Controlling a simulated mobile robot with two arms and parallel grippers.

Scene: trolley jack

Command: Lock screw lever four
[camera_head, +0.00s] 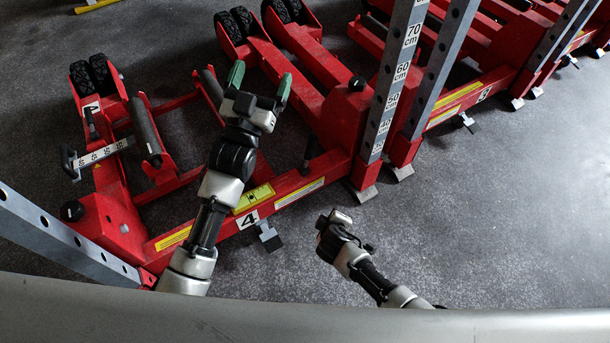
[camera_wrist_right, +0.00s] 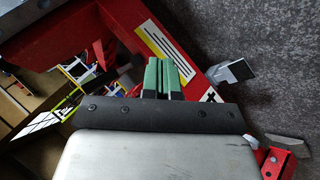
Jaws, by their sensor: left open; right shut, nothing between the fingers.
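The red trolley jack frame (camera_head: 222,226) carries a white label 4 (camera_head: 247,219) on its front bar. A grey lever-like piece (camera_head: 267,237) sticks out just below that label; it also shows in the right wrist view (camera_wrist_right: 238,71). My left gripper (camera_head: 260,82) is open and empty above the jack, its green fingers apart and pointing to the back. My right gripper (camera_head: 326,217) is right of the grey piece and apart from it; its fingers are hard to make out in the head view. In the right wrist view its green fingers (camera_wrist_right: 161,76) are shut and empty.
Upright grey measuring posts (camera_head: 398,75) with holes stand right of my left gripper. A slanted grey rail (camera_head: 60,235) is at the left. A black roller (camera_head: 145,128) and wheels (camera_head: 91,75) are on the left side. The grey floor (camera_head: 470,230) at the right front is clear.

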